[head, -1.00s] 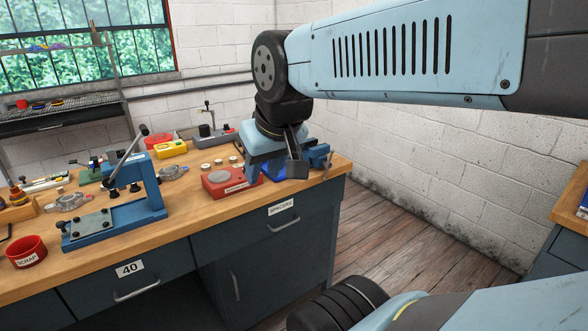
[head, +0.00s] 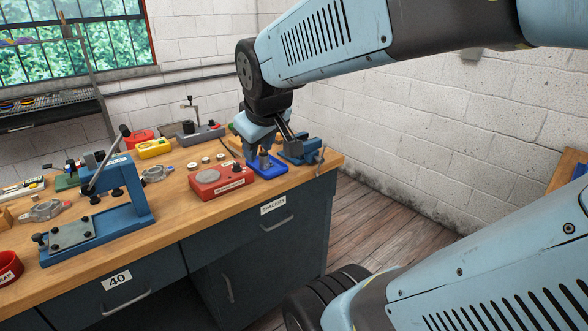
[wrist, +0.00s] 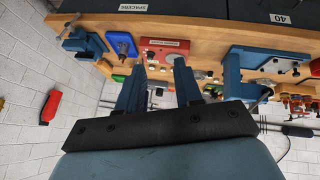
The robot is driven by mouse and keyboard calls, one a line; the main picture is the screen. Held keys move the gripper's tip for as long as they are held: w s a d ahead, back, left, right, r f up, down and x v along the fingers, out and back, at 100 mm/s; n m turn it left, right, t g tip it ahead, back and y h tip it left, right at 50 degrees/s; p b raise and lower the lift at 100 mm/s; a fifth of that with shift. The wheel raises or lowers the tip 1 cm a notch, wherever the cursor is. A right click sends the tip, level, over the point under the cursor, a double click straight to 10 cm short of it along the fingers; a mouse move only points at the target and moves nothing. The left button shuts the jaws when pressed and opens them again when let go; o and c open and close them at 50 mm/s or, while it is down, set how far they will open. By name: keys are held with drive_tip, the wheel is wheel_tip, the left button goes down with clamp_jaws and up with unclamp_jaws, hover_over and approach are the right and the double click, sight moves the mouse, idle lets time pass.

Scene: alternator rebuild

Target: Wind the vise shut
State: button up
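The blue vise (head: 297,150) is at the right end of the wooden bench. Its grey handle (head: 321,158) hangs at its right side, by the bench edge. The wrist view shows the vise (wrist: 85,44) at upper left, with its handle (wrist: 70,24) near the bench edge. The size of the jaw gap is too small to tell. My gripper (head: 267,143) is above the bench, left of the vise and apart from the handle. In the wrist view its two blue fingers (wrist: 157,76) are spread with nothing between them.
A blue tray (head: 277,169) lies just left of the vise, and a red box (head: 208,189) stands left of that. A blue press (head: 128,196) with a lever stands further left. A grey fixture (head: 200,134) stands behind. The floor right of the bench is clear.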

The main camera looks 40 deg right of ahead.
drive_tip(key=w+d+f+n+t+h, duration=0.1)
drive_tip(key=w+d+f+n, duration=0.25)
drive_tip(key=w+d, duration=0.2)
drive_tip(key=w+d+f+n+h, duration=0.1)
drive_tip(key=w+d+f+n, duration=0.1)
drive_tip(key=w+d+n, duration=0.4)
drive_tip(key=n+t+y, duration=0.1)
drive_tip(key=n+t, duration=0.4)
drive_tip(key=n, duration=0.8)
approach(320, 160)
drive_tip(key=w+a+f, duration=0.1)
drive_tip(key=a+f, duration=0.2)
drive_tip(key=a, duration=0.1)
drive_tip(key=s+d+f+n+t, duration=0.4)
drive_tip(key=s+f+n+t, duration=0.1)
drive_tip(key=s+f+n, duration=0.15)
drive_tip(key=w, duration=0.4)
drive_tip(key=w+d, duration=0.1)
drive_tip(key=w, duration=0.7)
drive_tip(key=shift+w+d+r, duration=0.15)
drive_tip(key=shift+w+r, duration=0.1)
drive_tip(key=shift+r, duration=0.1)
clamp_jaws()
drive_tip(key=shift+s, duration=0.1)
